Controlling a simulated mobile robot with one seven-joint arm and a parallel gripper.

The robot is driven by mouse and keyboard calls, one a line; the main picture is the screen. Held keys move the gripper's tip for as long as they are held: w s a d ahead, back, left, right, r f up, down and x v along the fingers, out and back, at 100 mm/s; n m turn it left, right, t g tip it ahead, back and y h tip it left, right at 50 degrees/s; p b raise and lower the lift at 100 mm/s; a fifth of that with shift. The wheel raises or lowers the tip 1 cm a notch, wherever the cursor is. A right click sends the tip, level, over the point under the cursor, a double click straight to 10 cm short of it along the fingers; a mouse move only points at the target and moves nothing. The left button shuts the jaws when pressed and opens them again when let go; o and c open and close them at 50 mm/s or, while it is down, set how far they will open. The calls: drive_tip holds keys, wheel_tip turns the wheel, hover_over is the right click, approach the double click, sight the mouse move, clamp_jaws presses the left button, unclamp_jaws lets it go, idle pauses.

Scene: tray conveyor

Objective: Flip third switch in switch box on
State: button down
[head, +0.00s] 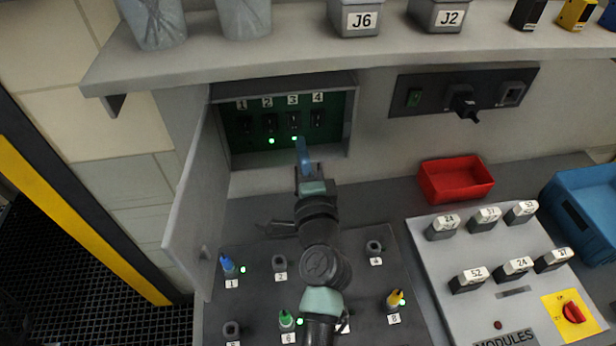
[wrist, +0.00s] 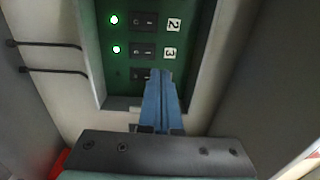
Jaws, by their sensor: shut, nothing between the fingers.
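The switch box (head: 352,110) is open under the shelf, with a green panel and switches numbered 1 to 4. The third switch (head: 294,121) is black, and a green light glows below it; it also shows in the wrist view (wrist: 143,50). Another green light glows below switch 2 (head: 269,123). None shows lit below switches 1 and 4. My gripper (head: 301,141) has blue fingers, shut and empty, in front of the panel just below switches 3 and 4. In the wrist view its fingertips (wrist: 160,72) partly cover switch 4 (wrist: 138,74); contact cannot be told.
The box door (head: 200,205) hangs open at the left. The shelf (head: 240,66) overhangs the box. A dark panel (head: 372,285) with numbered holders lies below, and a red bin (head: 455,180) stands at the right.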

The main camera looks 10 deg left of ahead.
drive_tip(key=v, duration=0.5)
drive_tip(key=shift+d+b, duration=0.1)
drive_tip(key=shift+b, duration=0.25)
